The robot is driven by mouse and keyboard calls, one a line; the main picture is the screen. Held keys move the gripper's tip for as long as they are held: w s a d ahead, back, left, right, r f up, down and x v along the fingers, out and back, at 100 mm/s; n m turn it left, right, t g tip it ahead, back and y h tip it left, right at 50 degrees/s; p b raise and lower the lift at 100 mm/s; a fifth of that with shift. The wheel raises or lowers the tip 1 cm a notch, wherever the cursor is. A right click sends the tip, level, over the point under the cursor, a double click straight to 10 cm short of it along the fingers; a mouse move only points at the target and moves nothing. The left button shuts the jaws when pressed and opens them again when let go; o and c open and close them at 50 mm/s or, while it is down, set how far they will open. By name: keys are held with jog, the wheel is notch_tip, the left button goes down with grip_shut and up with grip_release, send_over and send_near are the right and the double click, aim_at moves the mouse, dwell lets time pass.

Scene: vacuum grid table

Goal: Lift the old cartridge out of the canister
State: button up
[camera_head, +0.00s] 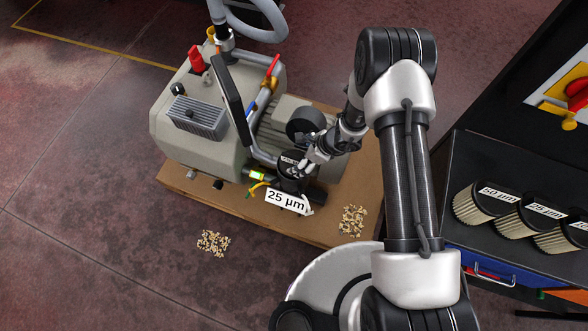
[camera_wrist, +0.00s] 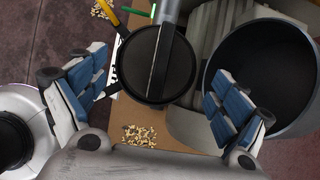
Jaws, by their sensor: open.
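The canister (camera_head: 296,184) stands at the front of the pump, behind a white "25 µm" sign (camera_head: 287,201). A dark round top with a small label, seemingly the old cartridge (camera_head: 290,157), shows at its mouth. In the wrist view a dark disc with a raised bar across it, seemingly the cartridge top (camera_wrist: 138,68), lies between my fingers. My gripper (camera_wrist: 160,70) is open, with one blue-padded finger on each side of the disc and visible gaps. In the head view my gripper (camera_head: 308,160) is over the canister and partly hides it. The cartridge's body is hidden.
The grey pump (camera_head: 190,135) with pipes and valves is close behind. A dark open cylinder (camera_wrist: 262,75) is close by my right finger. Pellets lie on the board (camera_head: 352,220) and floor (camera_head: 212,243). Labelled cartridges (camera_head: 483,203) lie on the dark cart at right.

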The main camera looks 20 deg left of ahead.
aim_at(297, 158)
jog(key=b+x, duration=0.1)
jog(key=x, duration=0.4)
jog(key=shift+b, duration=0.35)
jog(key=shift+r, duration=0.1)
jog(key=c, duration=1.4)
